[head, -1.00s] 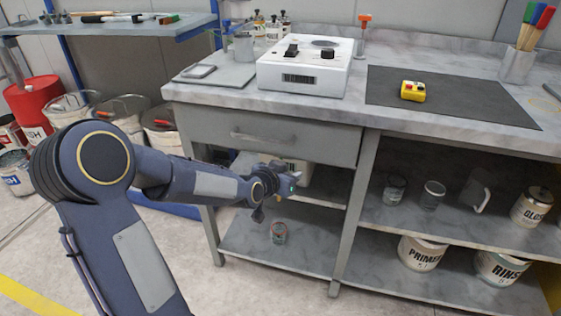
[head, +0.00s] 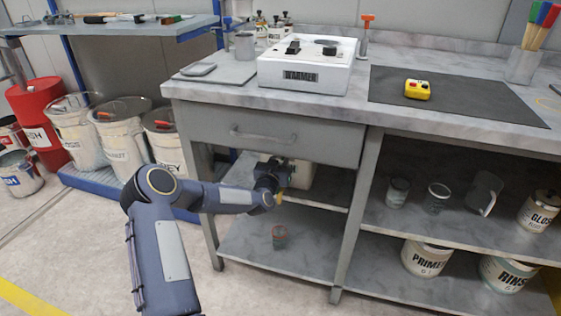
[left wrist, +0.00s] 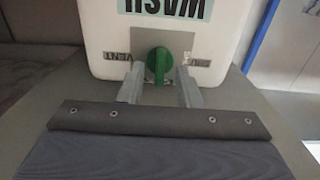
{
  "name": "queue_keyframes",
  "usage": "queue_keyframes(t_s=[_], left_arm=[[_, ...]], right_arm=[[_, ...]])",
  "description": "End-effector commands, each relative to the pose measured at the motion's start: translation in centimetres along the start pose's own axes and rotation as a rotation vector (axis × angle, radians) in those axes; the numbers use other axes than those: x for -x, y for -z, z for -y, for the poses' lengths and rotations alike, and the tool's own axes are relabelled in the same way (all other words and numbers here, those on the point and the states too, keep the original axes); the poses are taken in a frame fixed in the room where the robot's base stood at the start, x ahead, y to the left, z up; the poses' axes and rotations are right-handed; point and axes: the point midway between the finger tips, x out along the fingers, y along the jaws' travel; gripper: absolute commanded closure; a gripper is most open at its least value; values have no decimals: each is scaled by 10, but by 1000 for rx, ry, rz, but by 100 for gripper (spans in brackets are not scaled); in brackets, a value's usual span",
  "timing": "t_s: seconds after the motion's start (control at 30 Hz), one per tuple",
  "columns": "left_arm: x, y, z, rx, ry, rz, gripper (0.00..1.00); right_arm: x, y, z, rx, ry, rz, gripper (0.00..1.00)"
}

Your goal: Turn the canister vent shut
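The white canister (left wrist: 95,35) stands on the middle shelf under the drawer, and its white side also shows in the head view (head: 303,176). In the left wrist view it has an upside-down WASH label and a green vent knob (left wrist: 158,66) on a grey plate. The knob's grip stands roughly upright in that picture. Upside-down lettering flanks it; the left reads VENT, the right is too small to read. My left gripper (left wrist: 160,88) is open, one finger on each side of the knob's lower end; contact cannot be told. My right gripper is out of view.
The drawer (head: 262,135) is just above my left forearm, and a bench leg (head: 352,210) stands to the right. A small cup (head: 280,237) sits on the bottom shelf. Pails (head: 120,145) stand at left. The floor in front is clear.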

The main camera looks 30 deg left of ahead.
Motion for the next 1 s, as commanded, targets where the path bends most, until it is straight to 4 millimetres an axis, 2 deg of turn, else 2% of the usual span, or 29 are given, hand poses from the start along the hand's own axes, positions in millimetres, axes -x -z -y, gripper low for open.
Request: queue_keyframes(t_s=[0.1,0.37,0.6,1.0], left_arm=[[-7,0,0,1,0,1,69],[-8,0,0,0,-1,2,69],[-8,0,0,1,-1,2,100],[-8,-1,0,35,0,1,100]], right_arm=[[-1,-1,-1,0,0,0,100],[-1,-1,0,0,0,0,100],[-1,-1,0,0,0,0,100],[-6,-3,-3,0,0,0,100]])
